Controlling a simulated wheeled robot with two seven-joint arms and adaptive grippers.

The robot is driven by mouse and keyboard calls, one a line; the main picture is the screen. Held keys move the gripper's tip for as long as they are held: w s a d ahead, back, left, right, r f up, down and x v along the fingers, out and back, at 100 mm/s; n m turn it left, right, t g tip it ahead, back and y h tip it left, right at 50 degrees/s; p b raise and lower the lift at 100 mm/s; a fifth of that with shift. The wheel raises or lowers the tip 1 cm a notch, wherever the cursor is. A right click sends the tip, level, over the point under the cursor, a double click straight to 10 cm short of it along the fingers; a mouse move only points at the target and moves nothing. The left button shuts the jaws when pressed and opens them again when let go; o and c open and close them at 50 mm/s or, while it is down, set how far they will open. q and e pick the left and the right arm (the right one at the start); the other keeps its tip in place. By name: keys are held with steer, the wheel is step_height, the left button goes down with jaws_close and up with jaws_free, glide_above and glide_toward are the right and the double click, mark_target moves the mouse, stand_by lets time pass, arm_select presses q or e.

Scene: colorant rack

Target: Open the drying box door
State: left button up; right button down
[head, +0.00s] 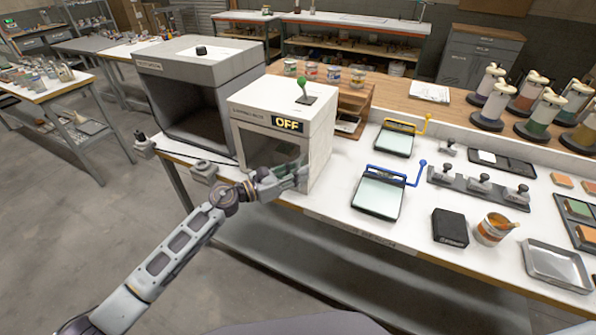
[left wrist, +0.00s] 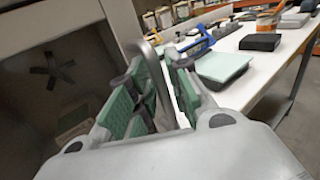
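The drying box (head: 285,115) is a white box on the bench with a lit "OFF" display and a green-knobbed switch on top. Its door, with a dark see-through pane (head: 268,152), faces the front and looks closed. In the left wrist view the pane (left wrist: 50,85) shows a fan shape behind it. A curved metal handle bar (left wrist: 153,75) stands at the door's right side. My left gripper (head: 300,176) is at the door's lower right. Its green-padded fingers (left wrist: 155,95) are apart on either side of the handle bar; firm contact is not visible. My right gripper is not in view.
A large grey booth (head: 190,65) stands just left of the drying box. Right of it are a blue-handled glass plate (head: 380,195), a yellow-handled one (head: 395,140), a black block (head: 450,227) and an orange-filled can (head: 492,229). The floor before the bench is clear.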

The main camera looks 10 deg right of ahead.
arm_select(q)
steer(key=shift+c, duration=0.3)
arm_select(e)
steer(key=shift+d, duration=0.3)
arm_select(q)
jaws_close()
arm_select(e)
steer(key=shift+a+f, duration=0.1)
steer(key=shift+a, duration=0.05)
